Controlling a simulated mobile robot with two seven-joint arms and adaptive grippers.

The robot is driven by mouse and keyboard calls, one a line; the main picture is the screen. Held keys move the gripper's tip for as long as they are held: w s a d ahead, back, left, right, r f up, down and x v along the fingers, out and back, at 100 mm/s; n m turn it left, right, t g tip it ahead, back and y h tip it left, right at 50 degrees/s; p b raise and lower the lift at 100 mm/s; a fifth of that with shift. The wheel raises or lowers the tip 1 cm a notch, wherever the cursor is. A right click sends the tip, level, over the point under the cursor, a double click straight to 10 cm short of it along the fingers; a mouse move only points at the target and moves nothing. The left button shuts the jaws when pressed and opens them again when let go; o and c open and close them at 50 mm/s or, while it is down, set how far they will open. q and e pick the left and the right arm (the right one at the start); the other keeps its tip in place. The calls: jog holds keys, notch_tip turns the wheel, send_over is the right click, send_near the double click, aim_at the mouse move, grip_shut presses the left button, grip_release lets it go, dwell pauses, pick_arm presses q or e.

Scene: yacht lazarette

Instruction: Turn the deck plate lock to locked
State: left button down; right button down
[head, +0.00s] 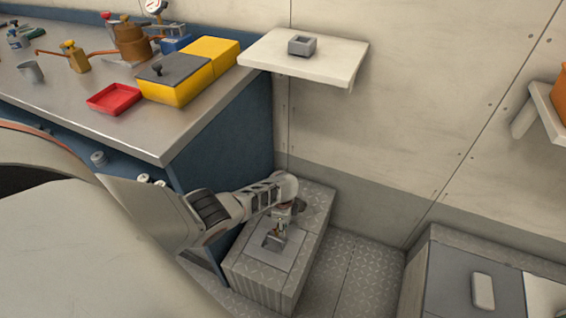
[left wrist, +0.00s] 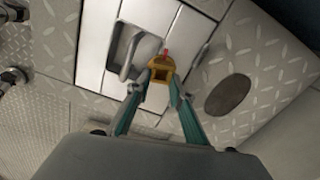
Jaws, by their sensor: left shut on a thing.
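The deck plate (head: 290,257) is a light grey panel on top of a diamond-tread box, below the end of the bench. It also shows in the left wrist view (left wrist: 92,45), with a recess holding a grey handle (left wrist: 128,62). The lock is a small yellow-brass piece (left wrist: 161,64) beside that recess, with a red mark at its far side. My left gripper (head: 281,226) reaches down to the plate. In the left wrist view its teal fingers (left wrist: 158,82) are shut on the lock, one on each side. My right gripper is in neither view.
The bench (head: 130,135) holds a yellow box (head: 211,50), a red tray (head: 114,98) and several fittings. A white shelf (head: 335,62) with a small grey block (head: 301,45) hangs on the wall above. A dark round patch (left wrist: 228,92) is right of the lock.

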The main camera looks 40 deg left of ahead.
pick_arm(q)
jog(key=shift+s+a+f+m, duration=0.1)
jog(key=shift+s+m, duration=0.1)
jog(key=shift+m, duration=0.4)
jog(key=shift+s+f+m, duration=0.1)
jog(key=shift+s+m, duration=0.05)
jog(key=shift+m, duration=0.45)
jog(key=c, duration=1.8)
grip_release()
jog(key=shift+w, duration=0.1)
jog(key=shift+r, duration=0.1)
jog(key=shift+w+r, duration=0.15)
jog(key=shift+r, duration=0.65)
notch_tip(320, 180, up, 10)
jog(key=shift+r, duration=0.15)
